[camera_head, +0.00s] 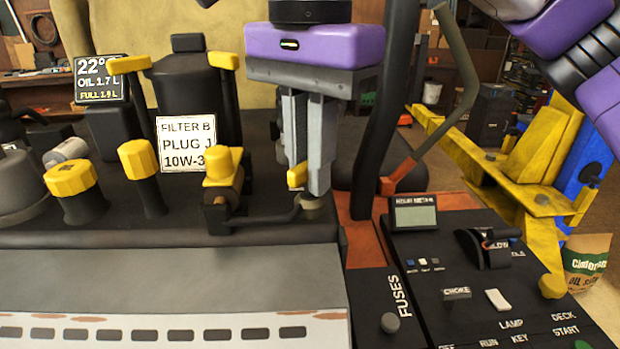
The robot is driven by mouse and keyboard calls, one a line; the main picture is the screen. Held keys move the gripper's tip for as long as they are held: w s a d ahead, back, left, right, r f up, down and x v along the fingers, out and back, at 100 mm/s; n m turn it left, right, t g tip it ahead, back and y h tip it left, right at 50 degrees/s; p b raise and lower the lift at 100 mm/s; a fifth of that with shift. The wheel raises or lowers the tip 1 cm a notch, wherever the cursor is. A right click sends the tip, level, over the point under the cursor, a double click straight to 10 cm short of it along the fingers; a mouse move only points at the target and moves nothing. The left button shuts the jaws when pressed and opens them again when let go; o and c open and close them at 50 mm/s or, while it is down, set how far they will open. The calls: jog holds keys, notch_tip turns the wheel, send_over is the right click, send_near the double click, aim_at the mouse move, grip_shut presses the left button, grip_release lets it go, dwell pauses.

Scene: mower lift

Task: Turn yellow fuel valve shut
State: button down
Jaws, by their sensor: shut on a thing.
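My gripper (312,188), with a purple and grey body, points down over the black engine deck. Its grey fingers are shut on the yellow fuel valve (296,176), a small yellow lever. Only the lever's left end shows beside the fingers; the rest is hidden behind them. A grey round valve base (310,203) shows just below the fingertips. A black pipe (268,216) runs left from there to a yellow-topped fitting (223,172). The lever's exact angle is hard to tell.
Yellow caps (70,178) and (138,160) stand to the left, with a white filter label (186,144) behind. A thick black post (378,120) stands close on the right. A control panel (480,280) with switches lies at front right. The grey cover (170,277) in front is clear.

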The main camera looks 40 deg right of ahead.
jog(key=m+b, duration=0.1)
jog(key=m, duration=0.3)
jog(key=shift+m+b, duration=0.3)
jog(key=shift+b, duration=0.1)
jog(key=m+b, duration=0.1)
jog(key=m, duration=0.3)
jog(key=shift+m, duration=0.4)
jog(key=shift+r, duration=0.1)
jog(key=c, duration=1.5)
grip_release()
jog(key=shift+o, duration=0.2)
notch_tip(320, 180, up, 8)
jog(key=p, duration=0.6)
jog(key=shift+f, duration=0.2)
